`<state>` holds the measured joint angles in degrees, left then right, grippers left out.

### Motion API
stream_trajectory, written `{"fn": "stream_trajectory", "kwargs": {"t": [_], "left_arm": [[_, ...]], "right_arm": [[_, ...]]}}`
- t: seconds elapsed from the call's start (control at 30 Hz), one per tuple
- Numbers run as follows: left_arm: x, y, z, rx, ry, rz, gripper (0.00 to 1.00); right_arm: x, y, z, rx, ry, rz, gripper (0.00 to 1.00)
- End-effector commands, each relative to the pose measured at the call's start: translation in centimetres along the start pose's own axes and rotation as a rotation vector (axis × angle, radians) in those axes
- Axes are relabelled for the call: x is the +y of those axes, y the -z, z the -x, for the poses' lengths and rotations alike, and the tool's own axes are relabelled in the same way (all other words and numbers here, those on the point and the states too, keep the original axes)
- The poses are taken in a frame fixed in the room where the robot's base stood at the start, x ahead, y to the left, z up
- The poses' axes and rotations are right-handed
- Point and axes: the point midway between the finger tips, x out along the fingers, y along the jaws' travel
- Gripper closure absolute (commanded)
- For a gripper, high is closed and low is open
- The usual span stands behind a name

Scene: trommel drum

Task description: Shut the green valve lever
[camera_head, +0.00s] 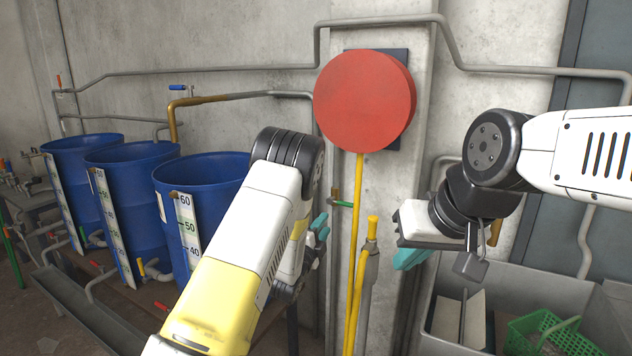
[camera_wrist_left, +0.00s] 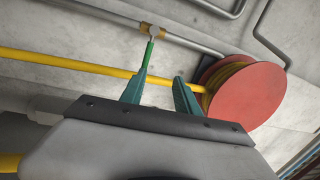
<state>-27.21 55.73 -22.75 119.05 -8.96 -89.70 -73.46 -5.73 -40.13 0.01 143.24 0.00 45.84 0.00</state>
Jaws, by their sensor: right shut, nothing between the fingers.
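The green valve lever (camera_head: 342,204) sits on a small brass valve on the wall pipe, left of the yellow hose. It also shows in the left wrist view (camera_wrist_left: 149,53), its free end meeting or overlapping the tip of one finger; I cannot tell if they touch. My left gripper (camera_head: 320,225) is just left of and below the lever in the head view. In the left wrist view its teal fingers (camera_wrist_left: 162,75) stand apart with nothing clearly between them. My right gripper (camera_head: 411,259) is shut and empty, right of the yellow hose nozzle.
A red hose reel (camera_head: 364,101) with a yellow hose (camera_head: 357,220) hangs close beside the lever. A yellow-tipped nozzle (camera_head: 372,229) stands nearby. Blue drums (camera_head: 200,180) line the left. A grey sink (camera_head: 520,285) with a green basket (camera_head: 550,335) is at lower right.

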Motion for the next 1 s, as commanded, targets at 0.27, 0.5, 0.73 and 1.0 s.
{"fn": "stream_trajectory", "kwargs": {"t": [0.27,0.5,0.73,1.0], "left_arm": [[-3.5,-2.7,-0.3,-0.107,-0.075,0.160,0.62],[-8.5,-5.7,1.3,-0.254,-0.179,0.422,0.62],[-14.2,-7.2,6.9,-0.437,-0.313,0.784,0.62],[-19.3,-5.2,17.5,-0.647,-0.460,1.164,0.62]], "right_arm": [[0.0,0.0,0.0,0.000,0.000,0.000,1.00],[0.0,0.0,0.0,0.000,0.000,0.000,1.00],[0.0,0.0,0.0,-0.001,0.000,0.000,1.00],[0.0,0.0,0.0,0.000,0.000,0.000,1.00]]}}
